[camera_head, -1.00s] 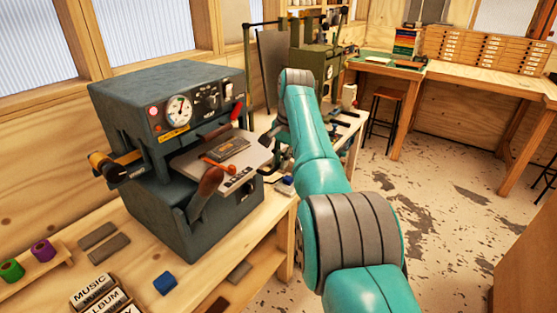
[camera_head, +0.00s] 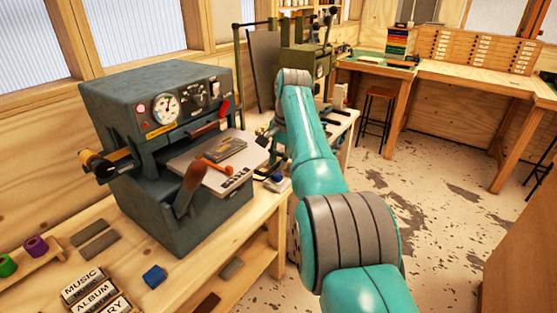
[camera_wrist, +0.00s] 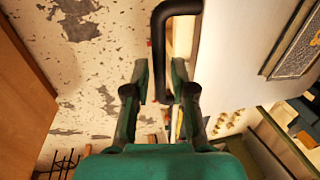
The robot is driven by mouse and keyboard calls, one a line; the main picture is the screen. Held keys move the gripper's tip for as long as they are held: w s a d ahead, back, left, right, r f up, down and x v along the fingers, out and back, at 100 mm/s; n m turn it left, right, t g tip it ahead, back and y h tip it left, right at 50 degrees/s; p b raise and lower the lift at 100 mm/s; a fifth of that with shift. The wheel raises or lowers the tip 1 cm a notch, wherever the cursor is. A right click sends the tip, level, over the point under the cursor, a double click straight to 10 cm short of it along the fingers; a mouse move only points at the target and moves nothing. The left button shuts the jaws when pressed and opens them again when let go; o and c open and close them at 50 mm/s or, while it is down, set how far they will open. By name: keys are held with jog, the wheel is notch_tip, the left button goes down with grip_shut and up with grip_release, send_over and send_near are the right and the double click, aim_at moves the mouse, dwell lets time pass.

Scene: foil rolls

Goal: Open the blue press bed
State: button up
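The blue press (camera_head: 150,100) is a dark blue-grey machine with a dial on the workbench at the left of the head view. Its pale grey bed (camera_head: 188,164) sticks out of the front and carries a dark type block and an orange-knobbed part. In the wrist view the bed's pale surface (camera_wrist: 235,50) is on the right, with a bent black handle (camera_wrist: 178,8) at its edge. My gripper (camera_wrist: 160,75) is open there, its green fingers on either side of the handle's bar, with gaps visible. In the head view my arm mostly hides the gripper.
A brown lever (camera_head: 188,188) stands beside the bed. Type blocks labelled MUSIC and ALBUM (camera_head: 88,290), a blue block (camera_head: 154,276) and foil rolls (camera_head: 36,246) lie on the bench (camera_head: 215,262). A green machine (camera_head: 304,62) stands behind my arm. The floor to the right is clear.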

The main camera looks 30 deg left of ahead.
notch_tip(320, 180, up, 12)
jog(key=d, duration=0.2)
dwell(0.4)
jog(key=shift+s+f, duration=0.15)
jog(key=shift+s, duration=0.05)
dwell(0.3)
